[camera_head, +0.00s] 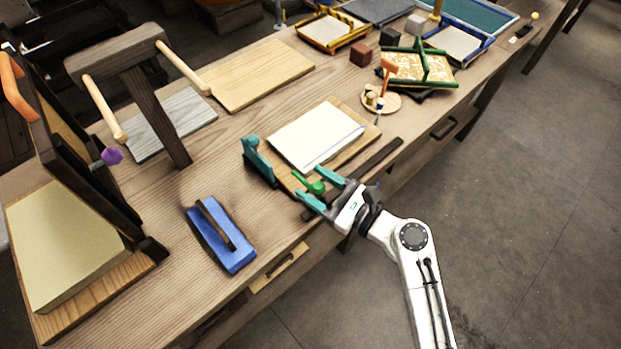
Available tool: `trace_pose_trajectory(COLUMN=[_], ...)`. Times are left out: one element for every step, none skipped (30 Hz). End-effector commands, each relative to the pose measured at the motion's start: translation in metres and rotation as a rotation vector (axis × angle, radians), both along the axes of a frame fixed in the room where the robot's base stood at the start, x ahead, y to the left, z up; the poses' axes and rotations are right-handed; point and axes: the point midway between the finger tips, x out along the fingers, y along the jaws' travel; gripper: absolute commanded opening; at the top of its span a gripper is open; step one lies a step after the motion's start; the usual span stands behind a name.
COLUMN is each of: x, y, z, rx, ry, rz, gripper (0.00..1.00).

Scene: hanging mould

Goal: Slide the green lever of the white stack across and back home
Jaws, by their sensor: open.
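The white stack (318,134) lies flat on a light wooden board (285,173) in the middle of the workbench. The green lever (317,187) is a small rounded knob at the near left end of a dark rail (366,165) along the stack's near side. My gripper (318,189) reaches in from the lower right. Its two teal fingers are open, one on each side of the green lever. I cannot tell whether either finger touches it. The lever's lower part is partly hidden by the fingers.
A teal upright piece (258,160) stands at the board's left. A blue block with a dark handle (221,236) lies to the lower left. A dark wooden stand with pegs (142,90) and a hinged frame (75,160) rise at the left. A small round tray (383,100) stands beyond the stack.

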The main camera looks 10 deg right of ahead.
Motion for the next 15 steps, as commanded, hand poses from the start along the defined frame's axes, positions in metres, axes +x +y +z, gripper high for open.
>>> trace_pose_trajectory(x=[0.0045,0.0064,0.0085,0.0097,0.0107,0.0115,0.0120,0.0123,0.0126,0.0126,0.0126,0.0125,0.0124,0.0125,0.0124], y=[0.0038,0.0056,0.0077,0.0091,0.0101,0.0111,0.0116,0.0119,0.0121,0.0120,0.0120,0.0120,0.0119,0.0118,0.0118], z=[0.0003,0.0003,0.0004,0.0004,0.0003,-0.0001,-0.0003,-0.0004,-0.0005,-0.0006,-0.0006,-0.0006,-0.0006,-0.0005,-0.0005], rx=[0.000,0.000,0.000,0.000,0.000,0.000,0.001,0.001,0.001,0.001,0.001,0.001,0.001,0.001,0.001], ry=[0.000,0.000,0.000,0.000,0.000,0.000,0.001,0.001,0.001,0.001,0.001,0.001,0.001,0.001,0.001], rz=[0.000,0.000,0.001,0.001,0.000,0.000,0.000,0.000,0.000,0.000,-0.001,-0.001,-0.001,-0.001,-0.001], gripper=[0.58,0.58,0.58,0.58,0.58,0.58,0.58,0.58,0.58,0.58,0.58,0.58,0.58,0.58,0.57])
